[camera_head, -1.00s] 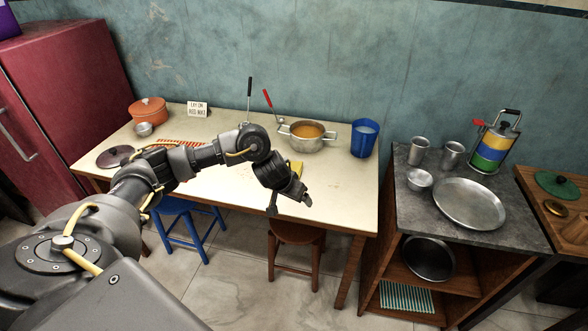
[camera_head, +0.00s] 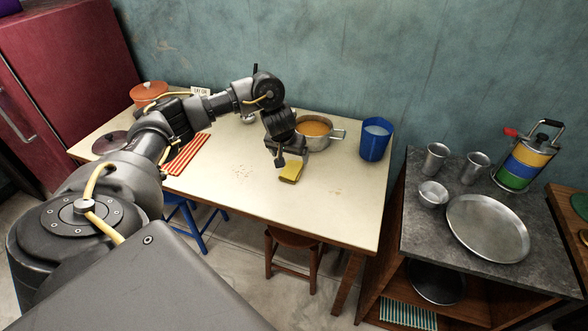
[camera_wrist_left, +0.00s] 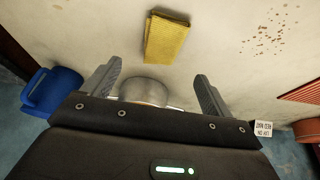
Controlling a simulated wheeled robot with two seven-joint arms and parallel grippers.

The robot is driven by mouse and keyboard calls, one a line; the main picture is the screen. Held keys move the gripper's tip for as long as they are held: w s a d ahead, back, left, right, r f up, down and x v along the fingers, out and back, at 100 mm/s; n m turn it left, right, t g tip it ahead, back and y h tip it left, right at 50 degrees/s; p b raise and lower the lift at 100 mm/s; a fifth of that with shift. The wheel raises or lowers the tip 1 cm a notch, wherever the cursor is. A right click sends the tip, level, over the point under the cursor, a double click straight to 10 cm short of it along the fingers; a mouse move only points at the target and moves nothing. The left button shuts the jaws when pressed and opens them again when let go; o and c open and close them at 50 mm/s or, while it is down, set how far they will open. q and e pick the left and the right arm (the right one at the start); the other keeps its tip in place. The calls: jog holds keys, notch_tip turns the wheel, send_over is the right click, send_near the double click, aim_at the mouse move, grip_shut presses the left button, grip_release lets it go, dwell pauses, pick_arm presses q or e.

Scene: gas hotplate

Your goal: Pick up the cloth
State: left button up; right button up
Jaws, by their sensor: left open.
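A folded yellow cloth (camera_head: 291,172) lies on the cream table, right by my left gripper (camera_head: 287,158) in the head view. In the left wrist view the cloth (camera_wrist_left: 167,38) lies flat beyond the fingertips, a little right of the middle between them. My left gripper (camera_wrist_left: 158,76) is open with nothing between its fingers, and it is apart from the cloth. My right gripper is in neither view.
A pot of orange food (camera_head: 316,132) stands just behind the left gripper, with a blue cup (camera_head: 375,140) to its right. A red striped mat (camera_head: 187,154) lies left on the table (camera_head: 235,200). The table's front middle is clear apart from crumbs.

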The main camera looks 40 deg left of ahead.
aim_at(293, 165)
pick_arm(q)
jog(key=b+x, duration=0.1)
jog(key=x, duration=0.2)
jog(key=shift+f, duration=0.25)
jog(key=shift+w+f, duration=0.15)
jog(key=shift+w, duration=0.1)
jog(key=x, duration=0.1)
jog(key=b+x, duration=0.1)
jog(key=x, duration=0.1)
jog(key=b+x, duration=0.1)
jog(key=shift+w+a+f, duration=0.1)
jog(key=shift+a+f, duration=0.1)
jog(key=shift+a, duration=0.1)
jog(key=shift+w+f, duration=0.15)
jog(key=shift+f, duration=0.15)
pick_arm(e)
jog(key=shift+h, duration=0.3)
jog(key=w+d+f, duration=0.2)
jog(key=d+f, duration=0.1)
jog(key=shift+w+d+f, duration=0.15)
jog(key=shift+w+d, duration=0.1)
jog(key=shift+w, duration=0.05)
pick_arm(q)
jog(key=c, duration=1.1)
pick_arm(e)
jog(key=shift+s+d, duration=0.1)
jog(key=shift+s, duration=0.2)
